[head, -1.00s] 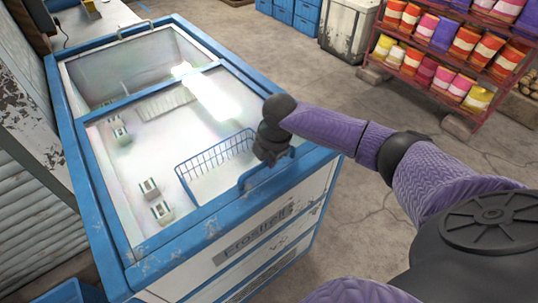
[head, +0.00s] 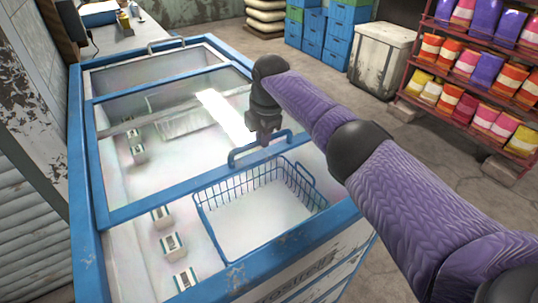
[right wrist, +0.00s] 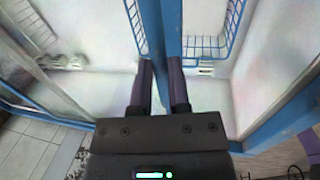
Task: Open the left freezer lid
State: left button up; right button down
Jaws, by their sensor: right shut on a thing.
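The blue chest freezer (head: 85,230) fills the left and middle of the head view. Its near sliding lid (head: 170,190) is a glass pane in a blue frame with a raised blue handle (head: 240,155). The lid is slid partly towards the far end, leaving the near end open with a wire basket (head: 210,215) showing there. My right gripper (head: 264,132) is shut on the handle; in the right wrist view its fingers (right wrist: 161,80) stand either side of the blue handle bar (right wrist: 166,35). My left gripper is not in view.
Several small white cartons (head: 173,245) stand inside along the freezer's left side. A far handle (head: 166,44) is at the back end. A white bin (head: 381,60), blue crates (head: 312,35) and a red shelf rack (head: 425,105) stand beyond. Floor right of the freezer is clear.

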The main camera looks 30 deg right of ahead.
jog(key=shift+w, duration=0.25)
jog(key=c, duration=0.6)
grip_release()
jog(key=shift+r, duration=0.2)
pick_arm(q)
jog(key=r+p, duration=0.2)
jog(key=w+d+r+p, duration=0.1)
jog(key=p, duration=0.1)
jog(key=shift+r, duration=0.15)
pick_arm(e)
jog(key=r, duration=0.3)
jog(key=s+r, duration=0.1)
jog(key=r, duration=0.2)
jog(key=s+r, duration=0.1)
jog(key=r, duration=0.2)
jog(key=shift+r, duration=0.2)
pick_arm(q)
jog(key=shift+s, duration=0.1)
